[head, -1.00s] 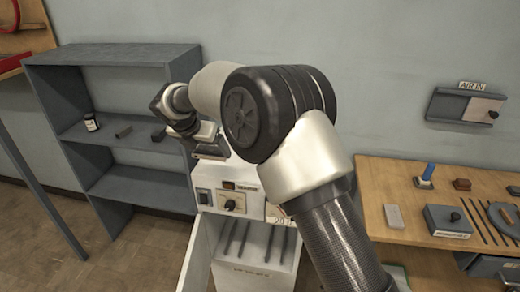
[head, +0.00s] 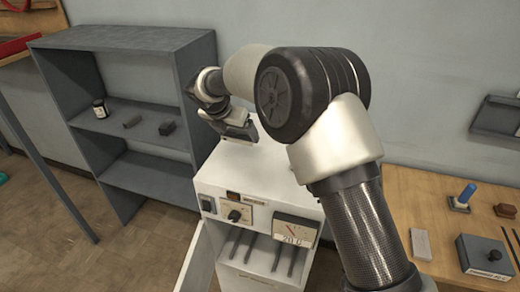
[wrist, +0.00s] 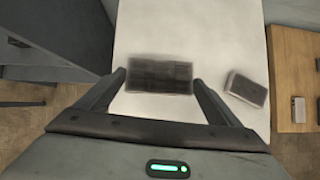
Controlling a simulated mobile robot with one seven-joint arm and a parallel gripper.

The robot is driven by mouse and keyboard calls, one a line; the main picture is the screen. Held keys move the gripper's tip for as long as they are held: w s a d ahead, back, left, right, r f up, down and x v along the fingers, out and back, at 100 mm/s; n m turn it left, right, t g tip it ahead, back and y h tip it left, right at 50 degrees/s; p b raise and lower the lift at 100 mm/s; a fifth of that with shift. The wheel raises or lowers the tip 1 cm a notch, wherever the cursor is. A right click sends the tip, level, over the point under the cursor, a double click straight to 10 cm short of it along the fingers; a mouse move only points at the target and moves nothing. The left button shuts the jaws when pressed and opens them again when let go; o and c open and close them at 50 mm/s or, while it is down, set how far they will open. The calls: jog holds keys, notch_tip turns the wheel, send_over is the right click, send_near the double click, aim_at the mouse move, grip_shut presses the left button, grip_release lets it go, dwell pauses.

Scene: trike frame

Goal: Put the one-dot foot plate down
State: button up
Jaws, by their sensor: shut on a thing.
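My gripper (wrist: 162,83) is shut on a dark, flat, rectangular plate (wrist: 160,74), which lies across between the two fingers in the wrist view. The plate is blurred and no dots can be made out on it. In the head view my gripper (head: 240,130) is over the back part of the white cabinet's top (head: 235,165). I cannot tell whether the plate touches that top or hangs just above it.
A dark-edged grey block (wrist: 247,89) shows right of the plate. A wooden bench (head: 405,190) with several parts stands right.

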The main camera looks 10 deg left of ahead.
jog(key=shift+s+f, duration=0.15)
jog(key=shift+f, duration=3.85)
jog(key=shift+f, duration=0.1)
jog(key=o, duration=1.1)
jog(key=shift+f, duration=0.1)
jog(key=shift+r, duration=0.25)
jog(key=v, duration=1.1)
jog(key=shift+s+r, duration=0.2)
jog(key=shift+r, duration=0.15)
